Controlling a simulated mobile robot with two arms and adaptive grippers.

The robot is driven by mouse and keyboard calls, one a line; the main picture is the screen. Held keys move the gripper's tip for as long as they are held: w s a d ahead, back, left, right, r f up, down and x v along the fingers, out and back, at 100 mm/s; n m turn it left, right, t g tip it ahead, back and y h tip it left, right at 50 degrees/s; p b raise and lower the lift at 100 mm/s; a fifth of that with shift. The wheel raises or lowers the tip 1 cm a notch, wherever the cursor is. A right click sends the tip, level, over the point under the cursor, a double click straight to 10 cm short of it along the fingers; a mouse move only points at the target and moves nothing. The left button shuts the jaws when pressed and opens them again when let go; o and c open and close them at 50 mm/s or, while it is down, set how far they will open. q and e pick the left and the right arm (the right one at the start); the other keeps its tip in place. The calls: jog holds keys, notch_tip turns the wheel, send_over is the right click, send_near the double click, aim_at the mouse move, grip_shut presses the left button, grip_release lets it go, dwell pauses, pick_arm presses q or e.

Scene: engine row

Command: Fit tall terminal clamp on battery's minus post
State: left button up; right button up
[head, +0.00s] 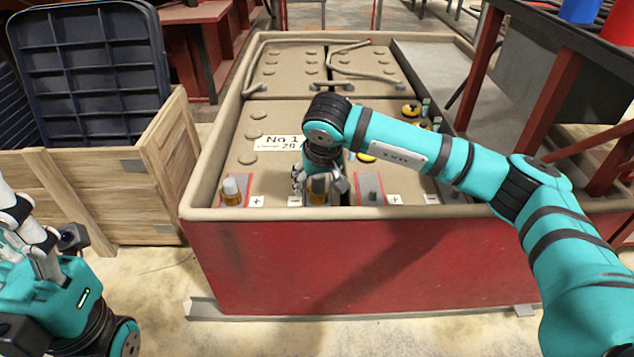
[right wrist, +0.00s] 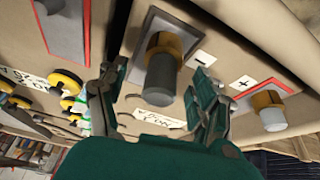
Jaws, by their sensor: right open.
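My right gripper (head: 320,182) points down at the battery's front edge and is open. In the right wrist view its fingers (right wrist: 158,84) stand on either side of a tall terminal clamp (right wrist: 163,66), brass with a dark grey cylinder top. The clamp sits upright over a grey plate beside the minus label (right wrist: 200,56); the post under it is hidden. I cannot tell whether either finger touches it. A second brass clamp (head: 231,192) with a paler top sits on the red-bordered plate at left, beside a plus label (head: 257,201). My left gripper (head: 70,240) is at lower left, its jaws unclear.
The battery top (head: 285,115) has a raised rim. A bare-looking dark post (head: 372,190) stands on another red-bordered plate at right. Yellow-and-black caps (head: 411,109) lie behind my right arm. A wooden crate (head: 120,195) with a dark grid panel stands left; a dark table (head: 560,60) stands right.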

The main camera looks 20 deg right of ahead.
jog(key=v, duration=1)
jog(key=shift+s+r, duration=0.2)
jog(key=shift+r, duration=0.05)
